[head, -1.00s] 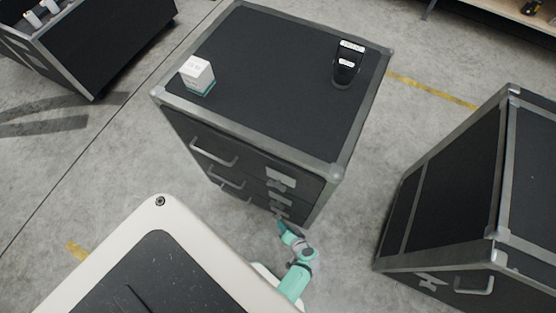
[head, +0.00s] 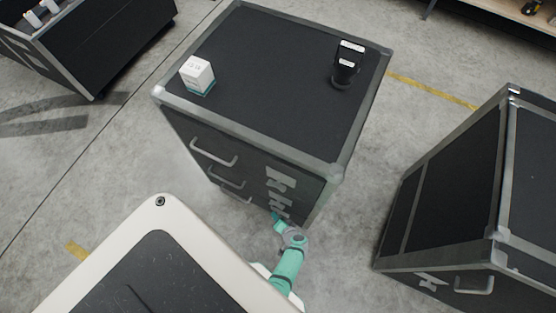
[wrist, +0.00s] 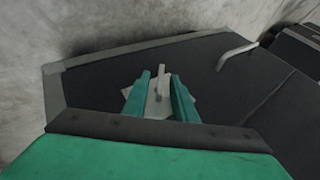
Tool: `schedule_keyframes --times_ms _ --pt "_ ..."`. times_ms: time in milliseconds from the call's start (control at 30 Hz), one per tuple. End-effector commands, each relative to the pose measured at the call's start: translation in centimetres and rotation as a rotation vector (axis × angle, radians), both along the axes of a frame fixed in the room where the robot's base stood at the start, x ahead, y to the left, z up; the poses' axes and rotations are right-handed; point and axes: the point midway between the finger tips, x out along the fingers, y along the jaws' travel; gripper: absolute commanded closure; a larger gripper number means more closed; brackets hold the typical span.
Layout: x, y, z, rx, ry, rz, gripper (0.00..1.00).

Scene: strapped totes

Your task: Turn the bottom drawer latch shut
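The dark drawer cabinet (head: 245,165) stands ahead, its drawer fronts facing me. The bottom drawer front shows in the wrist view (wrist: 215,95) as a black panel with a grey edge. The pale grey latch (wrist: 158,97) sits on it, its tab pointing up in the picture on a wider plate. My gripper (wrist: 160,88) has its two teal fingers apart, one on each side of the latch tab. I cannot tell whether they touch it.
A drawer handle (wrist: 237,53) lies to the right of the latch. Upper latches (head: 281,179) and handles (head: 213,153) line the front. A white box (head: 197,75) and a black device (head: 346,66) stand on top. Another case (head: 450,190) stands right, with bare floor between.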

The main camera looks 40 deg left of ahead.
Motion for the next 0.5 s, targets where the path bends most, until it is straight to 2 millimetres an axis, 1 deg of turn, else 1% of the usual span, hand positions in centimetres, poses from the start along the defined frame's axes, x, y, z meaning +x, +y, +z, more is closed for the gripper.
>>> schedule_keyframes --times_ms 133,167,200,267,500 --pt "-0.02 0.01 0.00 0.000 0.000 0.000 0.75" --pt "-0.02 0.01 0.00 0.000 0.000 0.000 0.77" --pt "-0.03 0.01 0.00 0.000 0.000 0.000 0.87" --pt "-0.03 0.00 0.00 0.000 0.000 0.000 1.00" --pt "-0.01 -0.07 -0.09 0.009 0.005 0.001 1.00"
